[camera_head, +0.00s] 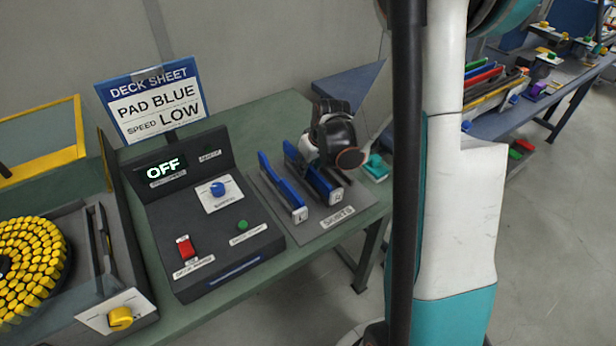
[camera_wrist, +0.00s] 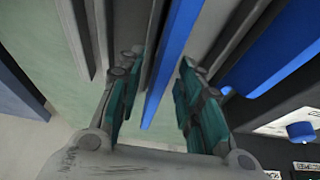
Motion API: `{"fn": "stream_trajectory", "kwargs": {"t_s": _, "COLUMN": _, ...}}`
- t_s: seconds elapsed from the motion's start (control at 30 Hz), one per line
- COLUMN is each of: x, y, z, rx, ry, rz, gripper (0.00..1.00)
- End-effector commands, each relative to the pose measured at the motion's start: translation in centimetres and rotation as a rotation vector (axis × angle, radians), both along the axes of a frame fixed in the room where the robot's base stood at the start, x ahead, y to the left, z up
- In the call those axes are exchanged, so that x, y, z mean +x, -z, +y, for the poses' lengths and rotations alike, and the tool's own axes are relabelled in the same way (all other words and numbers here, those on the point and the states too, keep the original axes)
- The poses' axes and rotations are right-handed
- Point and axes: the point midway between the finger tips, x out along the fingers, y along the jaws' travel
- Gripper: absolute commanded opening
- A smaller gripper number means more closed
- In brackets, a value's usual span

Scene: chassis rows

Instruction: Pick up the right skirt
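Two blue skirts stand on edge in a grey rack with a SKIRTS label. The left skirt (camera_head: 282,188) carries an L tag and the right skirt (camera_head: 319,182) an R tag. My arm's dark wrist is over the far end of the right skirt in the head view and hides part of it; the fingertips are hidden there. In the wrist view my gripper (camera_wrist: 159,62) is open, its two teal-padded fingers on either side of a blue skirt (camera_wrist: 170,65), apparently the right one. Gaps show between the pads and the skirt. Another blue skirt (camera_wrist: 275,62) lies to the right.
A dark control console (camera_head: 215,235) with an OFF display, knob and buttons stands left of the rack (camera_head: 310,222). Behind it is a sign (camera_head: 150,98) reading PAD BLUE, SPEED LOW. A wheel of yellow pieces (camera_head: 35,262) is at far left. Another bench stands at right.

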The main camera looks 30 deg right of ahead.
Motion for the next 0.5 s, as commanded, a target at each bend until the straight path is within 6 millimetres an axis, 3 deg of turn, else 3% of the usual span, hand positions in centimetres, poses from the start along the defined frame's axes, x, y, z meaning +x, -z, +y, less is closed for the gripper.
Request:
{"fn": "stream_trajectory", "kwargs": {"t_s": 0.13, "x": -0.04, "y": -0.11, "z": 0.01, "rx": 0.0, "ry": 0.0, "rz": 0.0, "gripper": 0.33}}
{"fn": "stream_trajectory", "kwargs": {"t_s": 0.3, "x": -0.04, "y": -0.12, "z": 0.02, "rx": 0.0, "ry": 0.0, "rz": 0.0, "gripper": 0.0}}
{"fn": "stream_trajectory", "kwargs": {"t_s": 0.5, "x": -0.04, "y": -0.15, "z": 0.02, "rx": 0.0, "ry": 0.0, "rz": 0.0, "gripper": 0.0}}
